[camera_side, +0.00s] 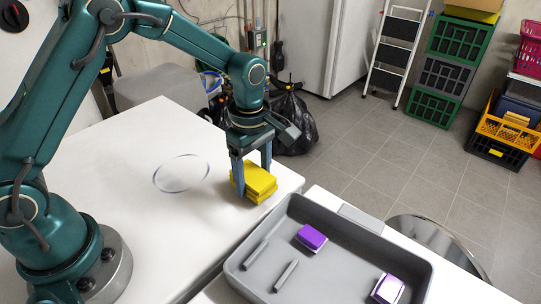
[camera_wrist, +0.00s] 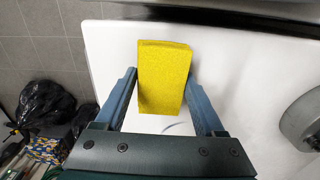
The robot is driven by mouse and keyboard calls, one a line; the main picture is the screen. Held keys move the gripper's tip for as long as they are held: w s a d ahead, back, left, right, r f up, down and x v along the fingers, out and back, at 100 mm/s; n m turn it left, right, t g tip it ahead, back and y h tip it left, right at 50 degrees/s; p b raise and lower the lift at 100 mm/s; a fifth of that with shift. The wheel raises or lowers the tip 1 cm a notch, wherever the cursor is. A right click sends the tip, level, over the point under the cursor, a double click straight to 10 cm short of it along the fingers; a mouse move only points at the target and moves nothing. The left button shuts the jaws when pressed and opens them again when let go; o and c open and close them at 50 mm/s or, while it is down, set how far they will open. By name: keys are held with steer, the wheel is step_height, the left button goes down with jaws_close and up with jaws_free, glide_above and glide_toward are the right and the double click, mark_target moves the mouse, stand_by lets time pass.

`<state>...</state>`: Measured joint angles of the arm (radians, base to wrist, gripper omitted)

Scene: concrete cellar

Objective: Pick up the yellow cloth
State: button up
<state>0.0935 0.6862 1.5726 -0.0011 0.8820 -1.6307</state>
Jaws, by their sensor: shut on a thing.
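The yellow cloth (camera_side: 257,181) looks like a thick folded stack near the right edge of the white table. In the wrist view the cloth (camera_wrist: 163,65) lies between my two fingers. My gripper (camera_side: 252,172) points down over it and is shut on it, one finger on each side. In the wrist view my gripper (camera_wrist: 160,77) shows its fingertips against the cloth's left and right sides. The cloth appears still at table height; any gap under it cannot be seen.
A grey tray (camera_side: 340,220) stands to the right, across a narrow gap. It holds two purple-and-white blocks (camera_side: 311,237) (camera_side: 387,289) and two grey ridges. A thin circle (camera_side: 181,173) marks the white table (camera_side: 130,150), otherwise clear there. A black bag (camera_side: 296,125) sits on the floor behind.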

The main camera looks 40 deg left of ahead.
mark_target(253, 174)
step_height(253, 174, up, 3)
steer(key=shift+r, duration=0.1)
steer(key=s+a+r, duration=0.3)
steer(key=a+r, duration=0.3)
steer(key=a, duration=0.5)
steer(key=shift+s+r, duration=0.25)
steer(key=shift+s, duration=0.15)
